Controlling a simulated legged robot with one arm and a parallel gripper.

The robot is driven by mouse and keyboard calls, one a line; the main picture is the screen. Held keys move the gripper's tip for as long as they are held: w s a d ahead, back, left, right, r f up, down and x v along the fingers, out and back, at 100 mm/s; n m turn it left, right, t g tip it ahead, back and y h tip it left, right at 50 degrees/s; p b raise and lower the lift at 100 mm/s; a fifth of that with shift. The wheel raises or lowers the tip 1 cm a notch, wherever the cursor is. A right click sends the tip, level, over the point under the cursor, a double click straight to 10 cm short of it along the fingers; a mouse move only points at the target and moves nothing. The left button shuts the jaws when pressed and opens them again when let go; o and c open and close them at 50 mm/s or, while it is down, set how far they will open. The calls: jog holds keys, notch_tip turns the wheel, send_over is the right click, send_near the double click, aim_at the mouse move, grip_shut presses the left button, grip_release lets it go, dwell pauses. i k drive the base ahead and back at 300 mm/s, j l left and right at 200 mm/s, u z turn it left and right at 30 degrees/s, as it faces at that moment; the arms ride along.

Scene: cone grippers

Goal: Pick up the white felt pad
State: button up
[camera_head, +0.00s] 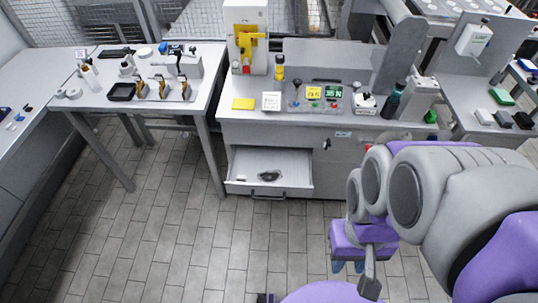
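My gripper (348,267) hangs over the floor at the lower right, in front of the cabinet. Its two bluish fingertips show below the purple body, a little apart, with nothing seen between them. I cannot tell for sure which thing is the white felt pad. A small pale piece (241,178) lies at the left in the open drawer (293,186), beside a dark oval object (269,176). Small light blocks (485,117) lie on the right table beside dark ones. My gripper is apart from all of these.
A left table (100,70) holds tools and a black tray (122,92). The pulled-out drawer juts over clear floor.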

aim_at(240, 177)
jog(key=i+l+u, duration=0.1)
jog(key=u, duration=1.6)
jog(key=l+u, duration=0.4)
jog(key=k+l+u, duration=0.1)
jog(key=l+u, duration=0.25)
jog(key=k+l+u, duration=0.1)
jog(key=l+u, duration=0.15)
jog(key=u, duration=0.15)
jog(key=k+l+u, duration=0.15)
jog(key=u, duration=0.25)
jog(key=k+l, duration=0.35)
jog(key=k+l+u, duration=0.15)
jog(key=k+l, duration=0.15)
jog(key=l, duration=0.25)
